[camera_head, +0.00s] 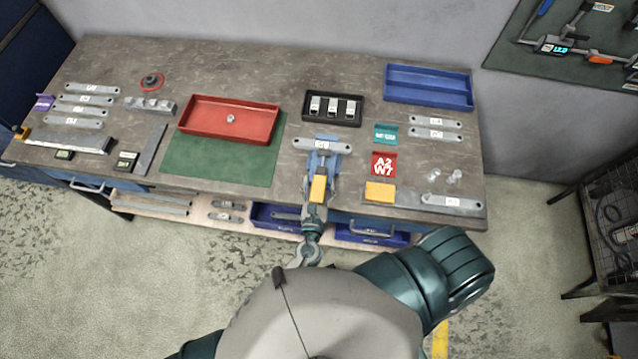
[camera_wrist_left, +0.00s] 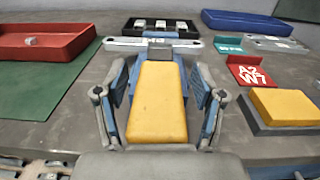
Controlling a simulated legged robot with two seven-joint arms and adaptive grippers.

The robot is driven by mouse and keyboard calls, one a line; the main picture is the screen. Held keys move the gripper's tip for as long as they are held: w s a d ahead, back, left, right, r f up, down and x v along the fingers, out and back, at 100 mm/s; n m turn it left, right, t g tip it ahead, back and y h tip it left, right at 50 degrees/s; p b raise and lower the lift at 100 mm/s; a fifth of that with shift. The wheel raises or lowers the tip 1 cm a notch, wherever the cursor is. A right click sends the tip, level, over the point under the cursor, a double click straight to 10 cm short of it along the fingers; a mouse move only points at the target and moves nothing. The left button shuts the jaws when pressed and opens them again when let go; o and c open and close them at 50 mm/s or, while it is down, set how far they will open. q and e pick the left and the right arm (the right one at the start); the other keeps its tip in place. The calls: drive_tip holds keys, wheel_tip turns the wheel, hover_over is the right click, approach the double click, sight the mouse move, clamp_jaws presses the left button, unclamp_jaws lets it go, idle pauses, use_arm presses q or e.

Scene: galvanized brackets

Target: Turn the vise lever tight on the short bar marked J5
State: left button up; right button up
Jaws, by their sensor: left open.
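A blue vise (camera_head: 324,160) stands at the front edge of the workbench, and it also shows in the left wrist view (camera_wrist_left: 160,54). A short grey bar (camera_head: 322,145) lies across its top; the white label on it is too small to read surely. A yellow lever-like piece (camera_wrist_left: 156,102) extends from the vise toward me. My left gripper (camera_head: 318,192) is open, with its fingers on either side of the yellow piece and gaps visible. My right gripper is out of view.
A red tray (camera_head: 230,103) on a green mat (camera_head: 220,164) lies left of the vise. A black holder (camera_head: 333,94) stands behind it. A red A2 W7 marker (camera_head: 383,164) and a yellow block (camera_head: 380,192) on a grey plate are to the right. Several labelled bars lie at both sides.

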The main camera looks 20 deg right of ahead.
use_arm(q)
drive_tip(key=v, duration=0.7)
drive_tip(key=shift+s+a, duration=0.2)
drive_tip(key=shift+s, duration=0.05)
drive_tip(key=shift+d, duration=0.1)
drive_tip(key=shift+f, duration=0.1)
